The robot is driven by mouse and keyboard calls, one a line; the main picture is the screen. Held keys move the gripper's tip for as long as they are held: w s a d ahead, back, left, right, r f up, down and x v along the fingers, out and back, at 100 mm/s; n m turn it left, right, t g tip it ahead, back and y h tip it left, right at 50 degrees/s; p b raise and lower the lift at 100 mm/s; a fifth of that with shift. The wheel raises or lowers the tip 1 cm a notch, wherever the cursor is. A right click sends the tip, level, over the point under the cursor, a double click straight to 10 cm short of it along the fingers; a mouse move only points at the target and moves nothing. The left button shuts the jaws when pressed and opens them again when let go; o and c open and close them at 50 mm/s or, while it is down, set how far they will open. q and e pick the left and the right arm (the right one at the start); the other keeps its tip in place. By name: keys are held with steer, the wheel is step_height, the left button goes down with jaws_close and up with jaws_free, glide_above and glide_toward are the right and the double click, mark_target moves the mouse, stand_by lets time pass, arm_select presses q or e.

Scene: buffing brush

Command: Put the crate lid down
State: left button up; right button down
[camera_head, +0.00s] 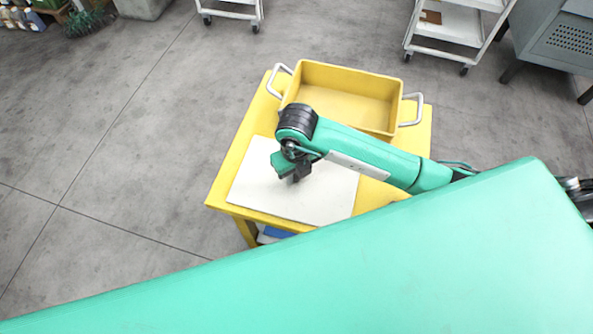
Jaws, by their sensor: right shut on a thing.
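The crate lid (325,205), a flat white board, lies level over the front left part of the yellow cart top (225,187). From this angle I cannot tell whether it touches the top or hangs just above it. My right gripper (293,177) points down at the middle of the lid and is shut on it; its fingertips and the grip point are partly hidden. The yellow crate (340,97) with white handles stands open at the back of the cart top, behind my right arm, and looks empty. My left gripper is out of view.
A blue item (277,232) shows on the cart's lower shelf. White wheeled carts (450,25) and a grey cabinet (560,40) stand at the back. Bottles (20,18) are at the far left. The grey floor (100,150) left of the yellow cart is clear.

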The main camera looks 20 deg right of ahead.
steer(key=shift+f, duration=0.1)
steer(key=c, duration=1.1)
jaws_free()
steer(key=shift+c, duration=0.2)
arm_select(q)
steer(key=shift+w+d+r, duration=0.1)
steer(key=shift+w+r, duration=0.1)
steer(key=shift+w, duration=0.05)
arm_select(e)
steer(key=shift+r, duration=0.45)
step_height(320, 180, up, 8)
steer(key=shift+f, duration=0.2)
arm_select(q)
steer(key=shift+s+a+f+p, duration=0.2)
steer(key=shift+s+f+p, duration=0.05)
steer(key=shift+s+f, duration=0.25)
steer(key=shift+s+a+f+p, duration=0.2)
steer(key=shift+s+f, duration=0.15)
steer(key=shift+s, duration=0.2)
arm_select(e)
steer(key=shift+r, duration=1.9)
